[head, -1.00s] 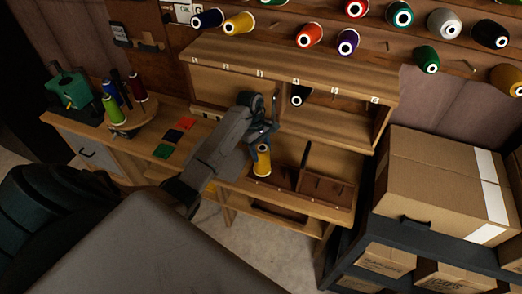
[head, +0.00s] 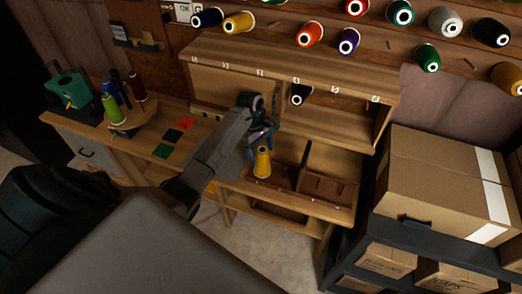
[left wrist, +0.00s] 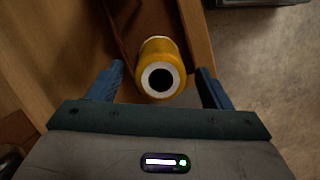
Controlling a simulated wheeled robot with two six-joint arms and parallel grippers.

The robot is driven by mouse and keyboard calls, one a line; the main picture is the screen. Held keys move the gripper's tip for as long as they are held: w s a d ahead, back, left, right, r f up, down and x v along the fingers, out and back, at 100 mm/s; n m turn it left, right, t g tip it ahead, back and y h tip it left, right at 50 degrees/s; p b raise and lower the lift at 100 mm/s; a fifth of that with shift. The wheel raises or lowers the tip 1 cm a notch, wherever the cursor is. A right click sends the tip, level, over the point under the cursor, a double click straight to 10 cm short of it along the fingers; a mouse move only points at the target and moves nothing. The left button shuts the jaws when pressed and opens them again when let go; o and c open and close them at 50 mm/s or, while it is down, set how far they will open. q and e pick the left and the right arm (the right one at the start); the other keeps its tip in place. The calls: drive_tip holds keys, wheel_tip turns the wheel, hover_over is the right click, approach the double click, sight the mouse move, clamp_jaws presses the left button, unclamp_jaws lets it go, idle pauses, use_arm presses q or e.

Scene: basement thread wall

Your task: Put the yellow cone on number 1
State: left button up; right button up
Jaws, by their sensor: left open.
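The yellow cone (head: 262,165) stands at the front of the low wooden tray in the bench unit. My left gripper (head: 261,147) is open above it, with its fingers near the cone's top. In the left wrist view the cone (left wrist: 160,72) shows end-on between the blue fingers, with a visible gap on each side. Small labels run along the front edge of the unit's upper shelf (head: 290,65); their numbers are too small to read surely. My right gripper is not in view.
A black cone (head: 299,95) sits in an upper compartment. Another yellow cone (head: 239,22) and several other cones hang on the wall. Coloured squares (head: 172,137) lie on the left bench. A cardboard box (head: 450,185) stands on a dark rack at the right.

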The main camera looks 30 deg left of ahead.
use_arm(q)
drive_tip(key=shift+w+a+r+b, duration=0.1)
drive_tip(key=shift+a+r+b, duration=0.05)
drive_tip(key=shift+r+b, duration=0.2)
drive_tip(key=b+v, duration=0.2)
drive_tip(key=v, duration=0.2)
drive_tip(key=shift+a+r, duration=0.1)
drive_tip(key=shift+r, duration=0.15)
drive_tip(key=p+v, duration=0.2)
drive_tip(key=v, duration=0.3)
drive_tip(key=shift+r, duration=0.3)
drive_tip(key=shift+f, duration=0.1)
